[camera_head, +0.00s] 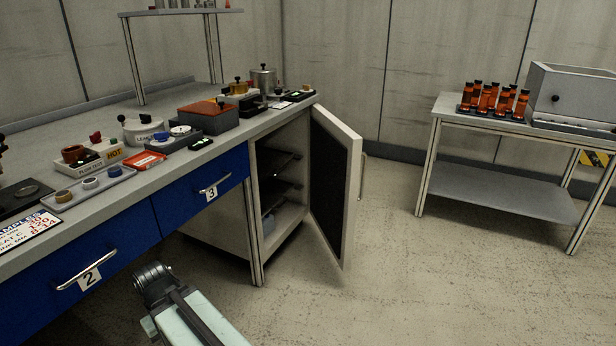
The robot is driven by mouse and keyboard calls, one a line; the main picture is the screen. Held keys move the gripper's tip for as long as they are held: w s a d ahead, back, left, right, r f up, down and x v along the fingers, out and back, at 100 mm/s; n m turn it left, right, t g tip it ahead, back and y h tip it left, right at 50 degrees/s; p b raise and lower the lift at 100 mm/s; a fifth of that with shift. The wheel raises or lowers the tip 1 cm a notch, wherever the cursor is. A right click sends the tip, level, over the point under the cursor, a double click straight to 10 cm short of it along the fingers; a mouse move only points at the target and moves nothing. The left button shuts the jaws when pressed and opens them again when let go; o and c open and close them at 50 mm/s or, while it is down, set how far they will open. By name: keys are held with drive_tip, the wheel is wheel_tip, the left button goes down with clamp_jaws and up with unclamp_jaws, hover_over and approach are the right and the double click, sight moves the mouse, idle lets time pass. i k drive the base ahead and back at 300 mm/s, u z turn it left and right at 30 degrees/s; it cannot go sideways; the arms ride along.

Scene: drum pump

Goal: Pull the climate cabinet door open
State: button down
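The climate cabinet (290,222) is a pale cabinet under the right end of the workbench. Its door (351,188) stands wide open, swung out to the right, with a dark panel on its inner face. A handle (362,177) shows at the door's outer edge. Dark shelves (277,192) are visible inside. My arm reaches in from the bottom of the picture, and its end (150,280) is in front of the blue drawers, left of the cabinet and apart from the door. The gripper's fingers cannot be made out clearly.
The workbench (120,205) carries several trays, pots and boxes. Its blue drawers (85,268) have metal handles facing my arm. A side table (480,190) with amber bottles (492,98) and a grey box stands at the right. The floor between door and table is clear.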

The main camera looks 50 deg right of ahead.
sight(336, 153)
drive_tip(key=u, duration=2.9)
drive_tip(key=k, duration=1)
drive_tip(key=z, duration=2.05)
